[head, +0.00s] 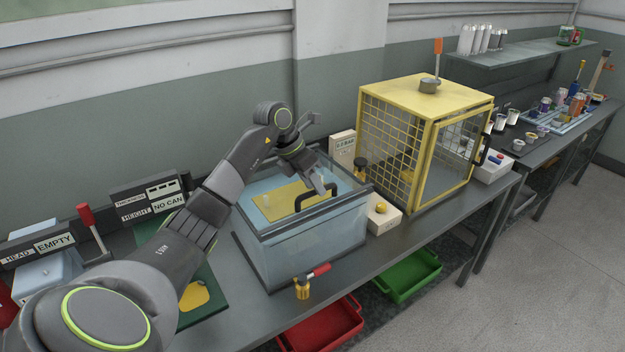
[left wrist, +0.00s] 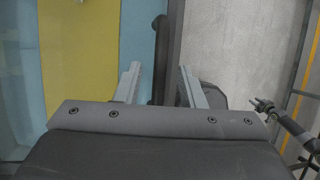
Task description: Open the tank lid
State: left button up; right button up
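The tank (head: 308,245) is a clear, blue-tinted box with a dark frame on the bench. Its lid (head: 262,222) lies flat and closed on top, with a black bar handle (head: 301,203) near the front edge. A yellow panel shows through it. My left gripper (head: 322,190) reaches over the lid at the handle. In the left wrist view, its two fingers (left wrist: 160,82) are apart, with the dark handle bar (left wrist: 160,45) between them; I cannot tell whether they touch it.
A red-handled valve (head: 303,287) sticks out at the tank's front. Red (head: 325,328) and green (head: 408,275) bins sit below the bench.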

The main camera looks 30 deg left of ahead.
pick_arm(q)
jog(key=shift+f, duration=0.15)
pick_arm(e)
jog(key=shift+s, duration=0.35)
pick_arm(q)
jog(key=shift+c, duration=0.4)
grip_shut()
pick_arm(e)
jog(key=shift+w, duration=0.1)
